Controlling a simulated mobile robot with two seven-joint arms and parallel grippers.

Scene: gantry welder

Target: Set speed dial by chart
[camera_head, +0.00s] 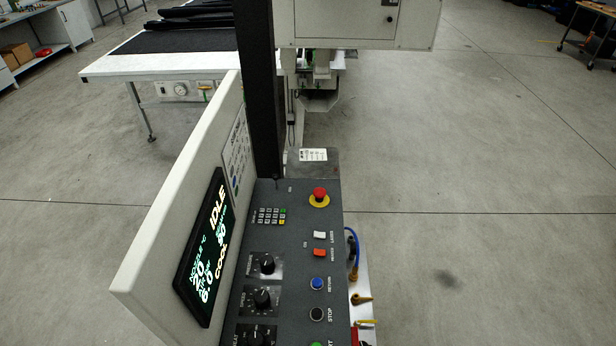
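The speed dial (262,298) is a black knob on the dark control panel (298,262), with a printed label to its left that seems to read SPEED. Its pointer angle is too small to tell surely. A plate with small print (238,155) is fixed to the white upright board above the display; it may be the chart, but its text is unreadable from here. The display (203,247) is lit and reads IDLE, with several values in green and white. Neither of my grippers is in view.
Another black knob (267,264) sits above the speed dial, and a third (256,337) is cut by the bottom edge. A keypad (271,215), a red emergency stop (319,197) and several buttons share the panel. A dark post rises behind it. Open floor lies right.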

